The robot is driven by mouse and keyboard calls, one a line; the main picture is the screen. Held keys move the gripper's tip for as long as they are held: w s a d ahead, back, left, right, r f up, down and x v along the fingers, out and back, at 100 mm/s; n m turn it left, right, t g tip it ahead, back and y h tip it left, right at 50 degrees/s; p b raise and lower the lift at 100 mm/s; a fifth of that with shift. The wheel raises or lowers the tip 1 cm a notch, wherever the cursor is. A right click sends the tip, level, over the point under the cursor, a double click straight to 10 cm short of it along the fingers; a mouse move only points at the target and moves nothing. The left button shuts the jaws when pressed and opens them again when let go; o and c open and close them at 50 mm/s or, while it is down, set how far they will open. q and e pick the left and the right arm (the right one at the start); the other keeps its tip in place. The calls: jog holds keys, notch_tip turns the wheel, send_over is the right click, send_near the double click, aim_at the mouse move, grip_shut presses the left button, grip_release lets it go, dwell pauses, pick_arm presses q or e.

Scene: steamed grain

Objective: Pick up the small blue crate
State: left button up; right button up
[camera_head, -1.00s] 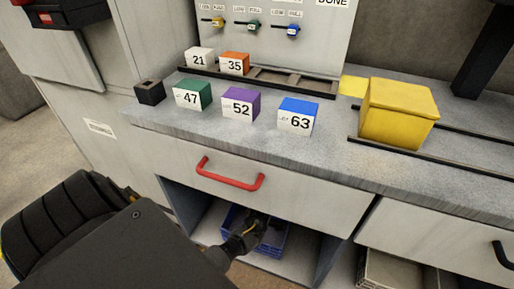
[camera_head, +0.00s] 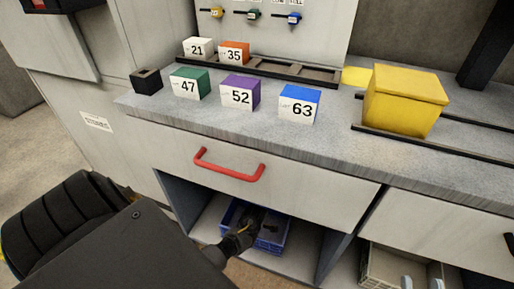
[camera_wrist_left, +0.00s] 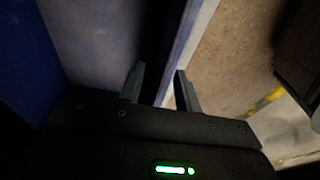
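The small blue crate (camera_head: 271,241) sits on the open shelf under the drawer with the red handle.
The red drawer handle (camera_head: 228,172) juts out above the shelf opening. Numbered cubes, such as the purple cube (camera_head: 240,91), and a yellow box (camera_head: 404,101) stand on the counter (camera_head: 330,140). A divider (camera_head: 335,258) bounds the blue crate's shelf.

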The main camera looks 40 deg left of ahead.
pick_arm(q)
grip_shut()
dwell(1.4)
